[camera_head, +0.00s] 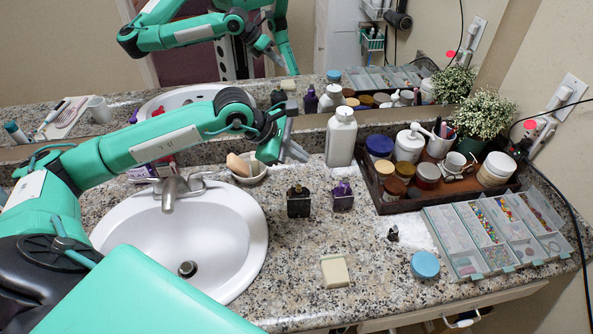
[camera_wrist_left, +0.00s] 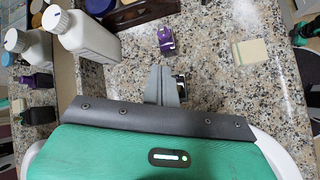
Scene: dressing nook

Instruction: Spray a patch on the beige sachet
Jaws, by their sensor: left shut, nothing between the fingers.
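The beige sachet (camera_head: 335,270) lies flat on the granite counter, right of the sink; it also shows in the left wrist view (camera_wrist_left: 250,52). A black bottle (camera_head: 299,203) stands behind it, and a purple bottle (camera_head: 343,197) stands just right of the black one. In the left wrist view the purple bottle (camera_wrist_left: 165,41) is in the clear, while my fingers partly hide the black bottle (camera_wrist_left: 182,88). My left gripper (camera_head: 298,152) is shut and empty, above and behind the black bottle, apart from it. My right gripper is not in view.
The sink (camera_head: 200,245) lies left. A white bottle (camera_head: 340,140) and a dark tray (camera_head: 390,207) of jars stand at the back. A bead organizer (camera_head: 475,265) and blue round lid (camera_head: 425,265) lie right. The counter around the sachet is clear.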

